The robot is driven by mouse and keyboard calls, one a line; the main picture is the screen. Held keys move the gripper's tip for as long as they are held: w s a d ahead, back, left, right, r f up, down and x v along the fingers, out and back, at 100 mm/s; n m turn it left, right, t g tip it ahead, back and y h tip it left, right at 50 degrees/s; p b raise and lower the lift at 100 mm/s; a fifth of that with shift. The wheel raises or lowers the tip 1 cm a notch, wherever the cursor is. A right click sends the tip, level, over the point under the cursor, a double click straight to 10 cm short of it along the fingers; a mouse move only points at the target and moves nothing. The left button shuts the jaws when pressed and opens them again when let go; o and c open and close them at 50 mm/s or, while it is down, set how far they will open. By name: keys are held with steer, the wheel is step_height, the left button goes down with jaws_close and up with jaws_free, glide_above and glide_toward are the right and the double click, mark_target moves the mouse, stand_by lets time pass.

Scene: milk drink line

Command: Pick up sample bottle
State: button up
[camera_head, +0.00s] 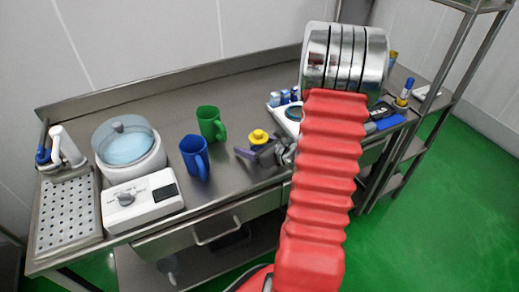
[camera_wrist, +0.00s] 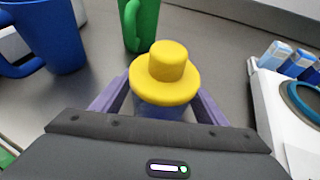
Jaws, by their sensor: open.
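The sample bottle has a yellow stepped cap (camera_head: 258,137) and stands on the steel bench. In the wrist view the cap (camera_wrist: 167,72) is near the middle, with a bit of the bluish, see-through body (camera_wrist: 160,112) below it. My gripper (camera_head: 250,152) is low over the bench at the bottle. In the wrist view its purple fingers (camera_wrist: 163,100) are open, one on each side of the bottle body under the cap. I cannot tell whether either finger touches it. The lower body is hidden by my gripper.
A blue mug (camera_head: 194,157) and a green mug (camera_head: 210,123) stand left of the bottle. A white device (camera_wrist: 282,100) with small blue-capped vials (camera_wrist: 276,54) is at right. A lidded water bath (camera_head: 128,150) stands farther left on the steel bench (camera_head: 165,107).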

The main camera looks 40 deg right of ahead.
steer(key=shift+c, duration=0.7)
steer(key=c, duration=1.1)
